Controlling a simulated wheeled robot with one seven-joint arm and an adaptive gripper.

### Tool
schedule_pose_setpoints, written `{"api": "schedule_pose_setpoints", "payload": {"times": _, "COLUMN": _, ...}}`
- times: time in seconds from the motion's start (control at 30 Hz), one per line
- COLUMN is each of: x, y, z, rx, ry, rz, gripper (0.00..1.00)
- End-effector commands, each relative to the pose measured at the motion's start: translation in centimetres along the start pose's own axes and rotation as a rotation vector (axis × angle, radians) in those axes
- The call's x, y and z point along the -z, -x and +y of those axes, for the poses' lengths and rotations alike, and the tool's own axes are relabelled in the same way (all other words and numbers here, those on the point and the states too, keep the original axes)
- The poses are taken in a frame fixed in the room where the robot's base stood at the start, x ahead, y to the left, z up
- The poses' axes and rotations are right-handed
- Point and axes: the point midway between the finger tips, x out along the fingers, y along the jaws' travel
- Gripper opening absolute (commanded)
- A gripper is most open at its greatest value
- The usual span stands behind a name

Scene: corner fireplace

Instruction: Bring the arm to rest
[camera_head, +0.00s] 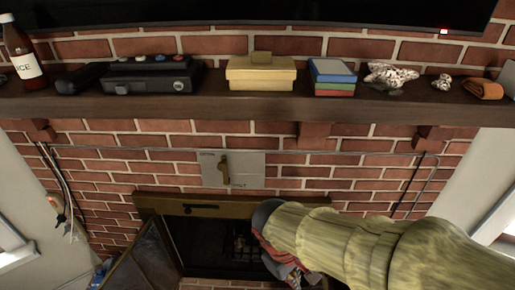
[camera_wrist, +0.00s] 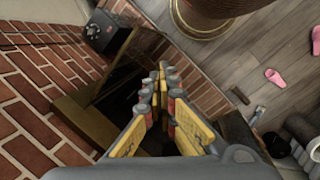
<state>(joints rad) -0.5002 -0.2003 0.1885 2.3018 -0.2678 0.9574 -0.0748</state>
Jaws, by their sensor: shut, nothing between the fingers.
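My gripper (camera_wrist: 162,85) is shut and empty in the wrist view, its yellow and grey fingers together. In the head view my arm, in a yellow-green sleeve, reaches in from the lower right, and its end is in front of the fireplace opening (camera_head: 200,245). My fingertips are mostly hidden there behind the arm and the lower picture edge. A glass-fronted fireplace door (camera_head: 152,258) stands swung open at the left of the opening. A metal plate with a brass lever (camera_head: 224,168) is on the brick wall above the opening.
A dark wooden mantel (camera_head: 200,107) crosses above, holding a sauce bottle (camera_head: 24,60), a black device (camera_head: 150,76), a yellow box (camera_head: 262,75), stacked books (camera_head: 332,78) and stones (camera_head: 390,76). In the wrist view, pink slippers (camera_wrist: 274,76) lie on the wooden floor and a black box (camera_wrist: 105,31) stands near the wall.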

Motion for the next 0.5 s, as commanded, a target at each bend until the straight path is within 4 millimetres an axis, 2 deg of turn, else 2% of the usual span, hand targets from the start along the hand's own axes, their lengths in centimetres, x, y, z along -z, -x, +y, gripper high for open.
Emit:
{"api": "schedule_pose_setpoints", "payload": {"times": 0.1, "x": -1.4, "y": -0.1, "z": 0.1, "rx": 0.072, "ry": -0.236, "rz": 0.128, "gripper": 0.00}}
{"api": "schedule_pose_setpoints", "payload": {"times": 0.2, "x": -2.5, "y": 0.2, "z": 0.5, "rx": 0.117, "ry": -0.389, "rz": 0.229, "gripper": 0.00}}
{"api": "schedule_pose_setpoints", "payload": {"times": 0.37, "x": -5.0, "y": 0.5, "z": 1.6, "rx": 0.138, "ry": -0.574, "rz": 0.377, "gripper": 0.00}}
{"api": "schedule_pose_setpoints", "payload": {"times": 0.5, "x": -7.4, "y": 0.8, "z": 3.4, "rx": 0.092, "ry": -0.685, "rz": 0.479, "gripper": 0.00}}
